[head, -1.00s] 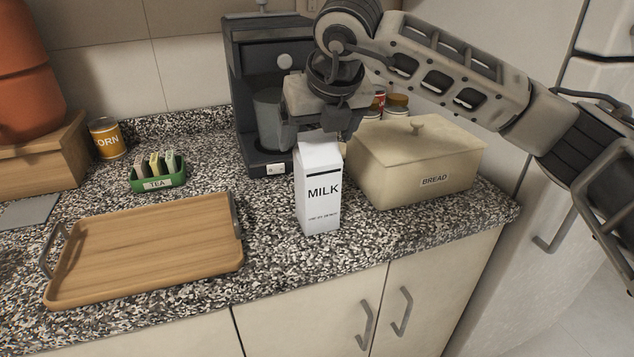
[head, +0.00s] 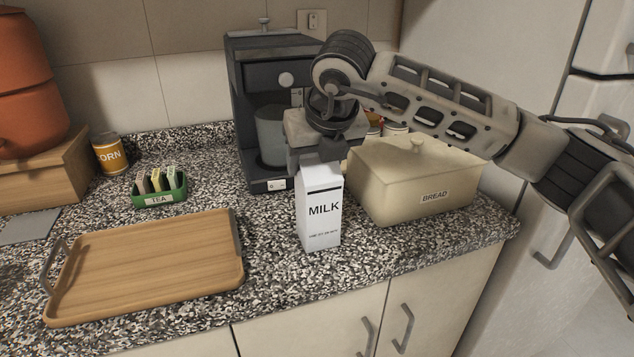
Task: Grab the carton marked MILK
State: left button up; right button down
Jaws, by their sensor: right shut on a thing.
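The white carton marked MILK (head: 321,212) stands upright near the front of the speckled counter, left of the bread box. My right gripper (head: 318,160) comes from above and is shut on the top of the carton. The finger contact is partly hidden by the gripper body. I cannot tell whether the carton's base touches the counter. My left gripper is not in view.
A cream bread box (head: 418,180) stands close on the right and a coffee machine (head: 262,120) behind. A wooden tray (head: 150,265) lies to the left, with a green tea box (head: 160,190) and a corn can (head: 109,154) beyond it. Speckled counter (head: 270,240) is clear between tray and carton.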

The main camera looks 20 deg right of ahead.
jog(key=shift+r, duration=0.5)
notch_tip(320, 180, up, 2)
jog(key=shift+r, duration=0.1)
jog(key=v, duration=0.2)
jog(key=b+v, duration=0.1)
jog(key=v, duration=0.1)
jog(key=s+v, duration=0.1)
jog(key=v, duration=0.1)
jog(key=shift+a, duration=0.25)
jog(key=s+r+b, duration=0.2)
jog(key=s+r, duration=0.2)
jog(key=s, duration=0.6)
jog(key=shift+a+r, duration=0.35)
jog(key=shift+a, duration=0.1)
